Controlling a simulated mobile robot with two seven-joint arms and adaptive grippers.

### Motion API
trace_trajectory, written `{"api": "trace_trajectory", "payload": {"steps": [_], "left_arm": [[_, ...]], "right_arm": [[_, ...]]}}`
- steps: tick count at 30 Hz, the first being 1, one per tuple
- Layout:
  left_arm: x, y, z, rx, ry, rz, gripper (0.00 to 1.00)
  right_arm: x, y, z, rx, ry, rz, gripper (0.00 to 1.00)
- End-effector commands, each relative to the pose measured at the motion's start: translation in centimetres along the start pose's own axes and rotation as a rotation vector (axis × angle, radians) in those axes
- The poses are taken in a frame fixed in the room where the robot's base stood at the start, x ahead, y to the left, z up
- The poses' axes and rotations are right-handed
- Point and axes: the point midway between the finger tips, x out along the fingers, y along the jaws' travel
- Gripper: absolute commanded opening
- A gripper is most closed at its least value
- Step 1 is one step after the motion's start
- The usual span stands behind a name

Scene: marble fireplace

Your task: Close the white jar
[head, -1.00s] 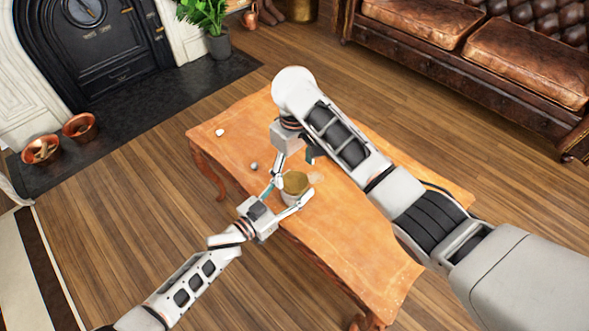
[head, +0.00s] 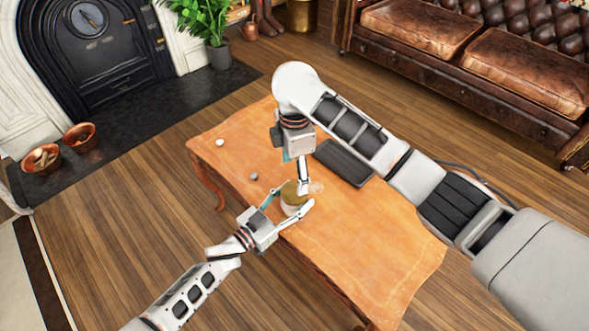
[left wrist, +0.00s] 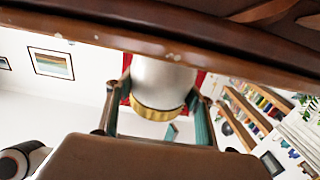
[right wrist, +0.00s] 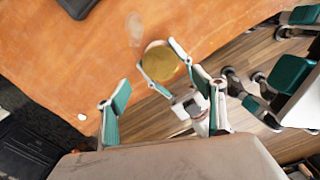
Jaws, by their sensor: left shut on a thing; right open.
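The white jar (head: 291,209) stands upright near the front edge of the wooden table (head: 370,232). Its gold top (head: 289,190) also shows from above in the right wrist view (right wrist: 160,63). My left gripper (head: 289,206) is shut around the jar's body, one finger on each side. The left wrist view shows the white body and gold rim (left wrist: 158,112) between the fingers, upside down. My right gripper (right wrist: 163,92) is open and empty, close above the jar. I cannot tell whether the top is fully seated.
A dark flat tray (head: 343,163) lies behind the jar. A small clear object (head: 317,187) is right beside it. A small grey piece (head: 254,176) and a white piece (head: 220,142) lie to the left. The table's right part is clear.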

Motion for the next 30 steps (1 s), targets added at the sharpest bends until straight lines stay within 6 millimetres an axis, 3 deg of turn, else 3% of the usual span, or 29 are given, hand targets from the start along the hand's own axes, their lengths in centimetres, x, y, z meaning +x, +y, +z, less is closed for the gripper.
{"api": "trace_trajectory", "payload": {"steps": [16, 30], "left_arm": [[0.0, 0.0, 0.0, 0.0, 0.0, 0.0, 0.0], [0.0, 0.0, 0.0, 0.0, 0.0, -0.001, 0.0]], "right_arm": [[0.5, -0.1, 0.0, -0.038, 0.0, -0.003, 0.68], [6.7, -0.1, -0.1, -0.036, 0.0, -0.005, 0.68]]}}
